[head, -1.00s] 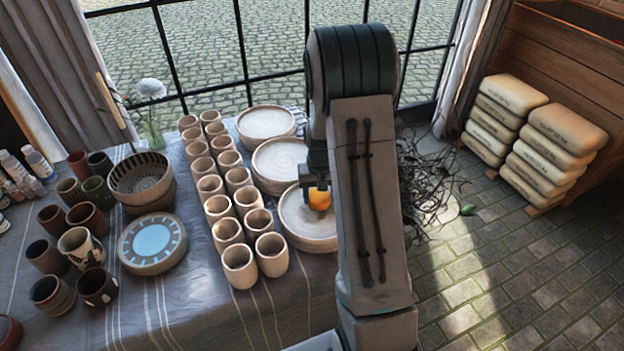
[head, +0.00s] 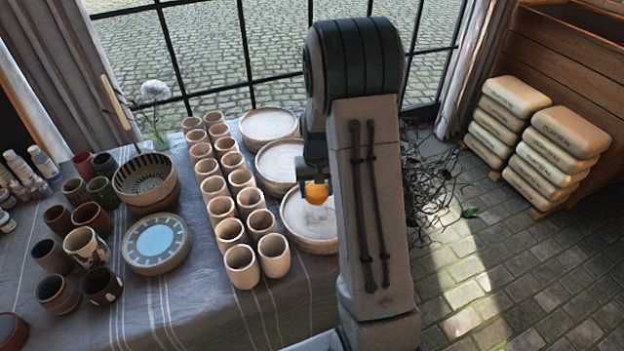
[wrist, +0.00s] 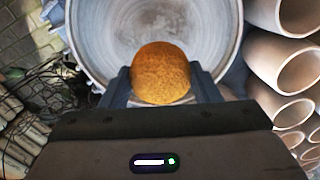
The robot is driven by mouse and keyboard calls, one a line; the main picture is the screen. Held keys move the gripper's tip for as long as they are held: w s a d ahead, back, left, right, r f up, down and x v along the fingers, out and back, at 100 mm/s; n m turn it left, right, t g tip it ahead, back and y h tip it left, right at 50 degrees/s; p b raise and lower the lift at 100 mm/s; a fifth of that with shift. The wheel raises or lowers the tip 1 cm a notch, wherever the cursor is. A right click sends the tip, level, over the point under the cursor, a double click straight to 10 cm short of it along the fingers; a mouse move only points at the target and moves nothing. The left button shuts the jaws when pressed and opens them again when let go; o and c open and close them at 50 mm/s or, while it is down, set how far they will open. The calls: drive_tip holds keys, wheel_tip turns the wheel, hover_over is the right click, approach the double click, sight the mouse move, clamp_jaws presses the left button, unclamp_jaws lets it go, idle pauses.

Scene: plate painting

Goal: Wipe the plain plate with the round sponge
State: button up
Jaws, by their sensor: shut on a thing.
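The round sponge is an orange ball (head: 317,192), held between the fingers of my gripper (head: 313,174) in the head view. In the wrist view the sponge (wrist: 160,73) sits between the two dark fingertips (wrist: 162,88), with the plain plate behind it. The plain plate (head: 308,229) is pale and round with a raised rim, the nearest of the plates along the table's right side. Its round inner face (wrist: 106,40) fills much of the wrist view. The sponge is over the plate's inside; I cannot tell whether it touches. My arm hides the plate's right part.
Two more pale stacked plates (head: 279,162) (head: 268,124) stand behind. Rows of plain clay cups (head: 241,265) stand close on the left. A blue-centred painted plate (head: 156,240) and painted cups lie farther left. Tangled dark branches (head: 428,175) lie on the floor at right.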

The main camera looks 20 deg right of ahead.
drive_tip(key=shift+w+a+r+p, duration=0.1)
drive_tip(key=shift+r+p, duration=0.15)
drive_tip(key=shift+r, duration=0.2)
drive_tip(key=shift+w+a+r+p, duration=0.1)
drive_tip(key=shift+r+p, duration=0.1)
drive_tip(key=shift+r, duration=0.25)
drive_tip(key=shift+s+d+r+p, duration=0.1)
drive_tip(key=shift+r+p, duration=0.7)
drive_tip(key=shift+r, duration=0.65)
